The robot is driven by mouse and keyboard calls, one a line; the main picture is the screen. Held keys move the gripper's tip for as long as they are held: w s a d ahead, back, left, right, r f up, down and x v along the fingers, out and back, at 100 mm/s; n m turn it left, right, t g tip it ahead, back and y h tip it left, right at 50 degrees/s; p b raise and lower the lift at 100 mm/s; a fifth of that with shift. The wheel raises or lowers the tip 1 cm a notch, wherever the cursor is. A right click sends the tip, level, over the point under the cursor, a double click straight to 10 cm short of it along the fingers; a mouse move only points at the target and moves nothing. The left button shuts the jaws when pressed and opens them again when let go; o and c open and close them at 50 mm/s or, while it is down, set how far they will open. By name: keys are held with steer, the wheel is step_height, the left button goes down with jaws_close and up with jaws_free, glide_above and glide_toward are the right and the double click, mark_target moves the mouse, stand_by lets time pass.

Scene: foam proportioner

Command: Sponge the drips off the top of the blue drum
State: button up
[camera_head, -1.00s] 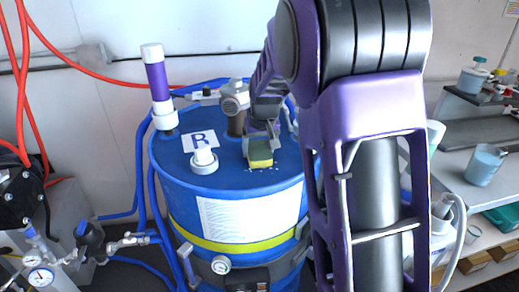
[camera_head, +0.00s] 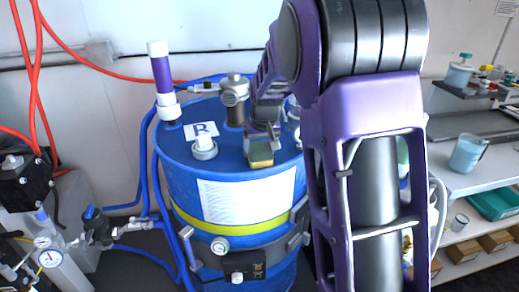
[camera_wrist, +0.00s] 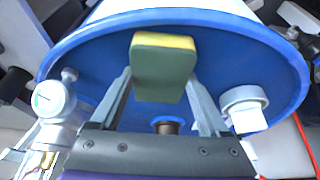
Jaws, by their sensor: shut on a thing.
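The blue drum (camera_head: 178,160) stands upright in the middle of the head view. Its top also shows in the wrist view (camera_wrist: 90,65). My gripper (camera_head: 262,136) is over the front right part of the drum top, shut on a green and yellow sponge (camera_head: 261,154). In the wrist view the sponge (camera_wrist: 163,72) sits between the two fingers, its yellow edge away from me. The sponge is at or just above the drum top; I cannot tell whether it touches. I see no drips clearly now; the sponge and gripper hide part of the top.
A bench (camera_head: 455,175) with a beaker (camera_head: 468,153) is at right.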

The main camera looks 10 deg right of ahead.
step_height(320, 180, up, 3)
steer(key=shift+s+f+p, duration=0.15)
steer(key=shift+p, duration=0.6)
steer(key=shift+r+p, duration=1.95)
steer(key=shift+r, duration=0.8)
steer(key=shift+f, duration=0.1)
